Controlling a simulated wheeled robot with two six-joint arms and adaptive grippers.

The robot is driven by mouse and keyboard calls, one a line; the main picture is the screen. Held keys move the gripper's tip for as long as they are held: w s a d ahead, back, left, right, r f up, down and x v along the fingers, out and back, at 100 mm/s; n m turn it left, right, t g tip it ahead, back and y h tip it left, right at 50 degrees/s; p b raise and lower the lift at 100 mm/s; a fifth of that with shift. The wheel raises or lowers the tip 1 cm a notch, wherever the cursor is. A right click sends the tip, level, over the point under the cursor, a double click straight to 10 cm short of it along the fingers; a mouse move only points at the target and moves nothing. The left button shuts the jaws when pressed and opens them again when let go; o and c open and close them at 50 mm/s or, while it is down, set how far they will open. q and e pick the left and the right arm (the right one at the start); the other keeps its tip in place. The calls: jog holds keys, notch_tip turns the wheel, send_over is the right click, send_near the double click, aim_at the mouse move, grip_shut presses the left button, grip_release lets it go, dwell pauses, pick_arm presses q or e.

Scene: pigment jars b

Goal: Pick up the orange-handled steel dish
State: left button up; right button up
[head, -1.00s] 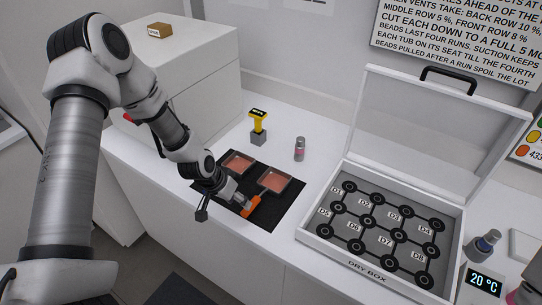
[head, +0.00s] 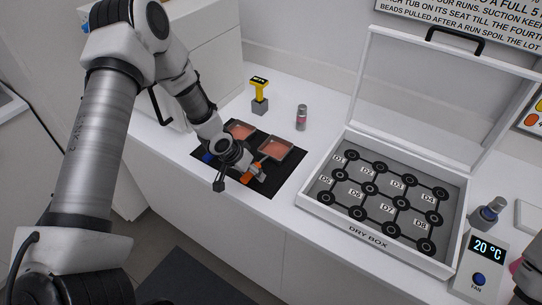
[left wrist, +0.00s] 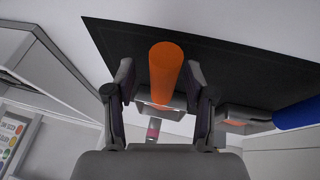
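The orange-handled steel dish (head: 276,148) lies on the black mat (head: 287,187), its pan holding something reddish. Its orange handle (head: 248,174) points toward the counter's front edge and is partly hidden by my left gripper (head: 260,173). In the left wrist view the orange handle (left wrist: 165,75) shows between the two spread fingers of my left gripper (left wrist: 160,92), with gaps visible on both sides. My left gripper is open at the handle. I cannot tell whether either finger touches it. My right gripper is not in view.
A second dish (head: 241,131) with a blue handle (head: 207,156) lies close on the left, also visible in the left wrist view as a blue handle (left wrist: 297,113). A yellow-topped tool (head: 259,92) and a small bottle (head: 301,117) stand behind. The open dry box (head: 372,236) is right.

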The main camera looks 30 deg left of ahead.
pick_arm(q)
jog(key=shift+a+f, duration=0.1)
jog(key=shift+a, duration=0.1)
grip_shut()
jog(key=shift+d, duration=0.1)
